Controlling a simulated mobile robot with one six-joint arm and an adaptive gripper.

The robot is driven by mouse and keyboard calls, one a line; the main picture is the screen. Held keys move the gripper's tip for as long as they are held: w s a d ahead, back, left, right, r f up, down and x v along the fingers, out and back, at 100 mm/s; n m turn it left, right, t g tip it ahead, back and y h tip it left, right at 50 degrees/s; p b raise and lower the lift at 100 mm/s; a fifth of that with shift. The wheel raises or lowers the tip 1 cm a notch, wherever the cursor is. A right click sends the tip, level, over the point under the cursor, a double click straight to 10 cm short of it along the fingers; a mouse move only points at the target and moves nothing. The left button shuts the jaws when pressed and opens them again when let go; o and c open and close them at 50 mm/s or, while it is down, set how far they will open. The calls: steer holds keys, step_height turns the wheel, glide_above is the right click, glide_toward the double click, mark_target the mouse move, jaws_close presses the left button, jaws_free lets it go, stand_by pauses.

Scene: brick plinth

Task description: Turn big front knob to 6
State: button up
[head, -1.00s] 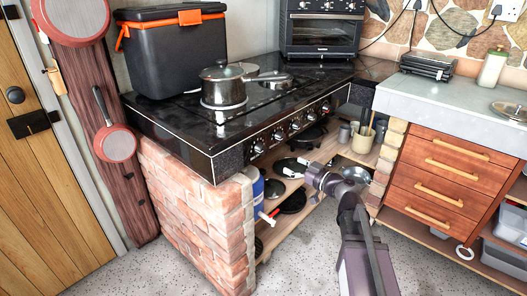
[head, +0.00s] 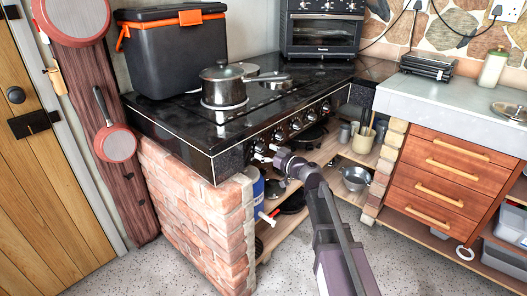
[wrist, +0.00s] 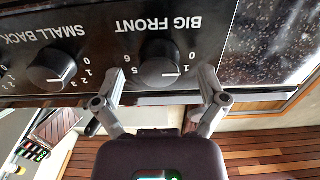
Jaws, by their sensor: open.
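The big front knob (wrist: 160,65) is a round black knob on the stove's dark front panel, labelled BIG FRONT, upside down in the wrist view. Its white mark points to the lower right in that view, near the 0 and 1 side; the 5 and 6 are on the left. My gripper (wrist: 162,82) is open, with one finger at each side of the knob and visible gaps between. In the head view my gripper (head: 264,153) is at the near left end of the knob row. Exact fingertip depth is hard to tell.
The small back knob (wrist: 52,70) is beside it on the same panel. A pot (head: 223,87) and a cool box (head: 170,60) stand on the black stove top (head: 150,112). A brick plinth (head: 200,205) is at left.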

steer(key=shift+w+a, duration=0.35)
steer(key=shift+a, duration=0.05)
steer(key=c, duration=1.2)
steer(key=shift+o, duration=0.2)
